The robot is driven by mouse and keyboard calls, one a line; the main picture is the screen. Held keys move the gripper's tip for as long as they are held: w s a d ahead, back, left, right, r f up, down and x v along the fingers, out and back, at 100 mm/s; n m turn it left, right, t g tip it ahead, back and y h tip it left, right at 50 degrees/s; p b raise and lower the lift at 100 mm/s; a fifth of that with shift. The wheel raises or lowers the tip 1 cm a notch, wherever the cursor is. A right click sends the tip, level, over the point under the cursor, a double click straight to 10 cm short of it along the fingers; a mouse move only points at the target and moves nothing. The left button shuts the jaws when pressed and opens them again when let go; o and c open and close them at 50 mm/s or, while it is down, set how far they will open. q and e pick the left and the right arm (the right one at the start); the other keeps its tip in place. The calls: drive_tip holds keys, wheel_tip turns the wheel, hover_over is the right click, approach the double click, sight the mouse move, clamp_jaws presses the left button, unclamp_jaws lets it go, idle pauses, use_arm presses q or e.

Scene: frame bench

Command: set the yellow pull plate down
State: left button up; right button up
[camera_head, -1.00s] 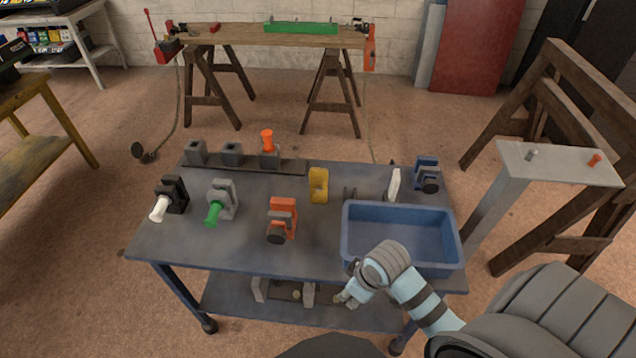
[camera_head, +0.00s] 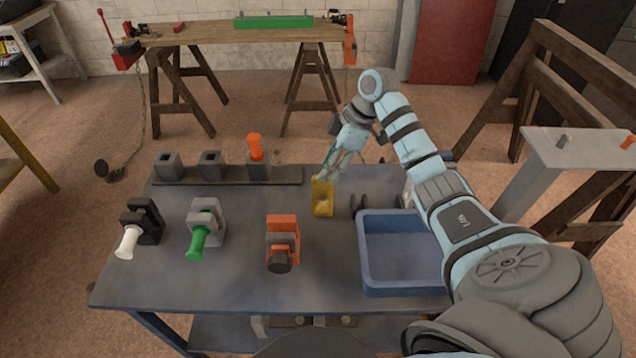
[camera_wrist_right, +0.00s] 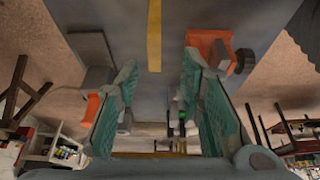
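The yellow pull plate (camera_head: 322,199) stands on the blue bench top, near the middle of its back half. My right gripper (camera_head: 331,172) is just behind and above it, reaching down from the right. In the right wrist view the fingers (camera_wrist_right: 158,75) are spread apart with nothing between their pads. The yellow plate (camera_wrist_right: 154,35) shows there as a narrow strip beyond the fingertips, in line with the gap. Whether a fingertip touches it is hard to tell. My left gripper is in neither view.
A blue tray (camera_head: 365,280) sits at the bench's right, partly behind my right arm. An orange block (camera_head: 283,232) stands left of it. Green-handled (camera_head: 198,241) and white-handled (camera_head: 127,242) fixtures stand further left. A dark rail (camera_head: 185,180) with grey sockets lies along the back. The front is clear.

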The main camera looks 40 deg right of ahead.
sight(313, 195)
drive_tip(key=x, duration=0.6)
drive_tip(key=d+x, duration=0.1)
drive_tip(key=x, duration=0.2)
drive_tip(key=shift+w+f+b, duration=0.15)
drive_tip(key=shift+f+b, duration=0.05)
drive_tip(key=shift+b, duration=0.2)
drive_tip(key=shift+a+r, duration=0.1)
drive_tip(key=shift+c, duration=0.6)
clamp_jaws()
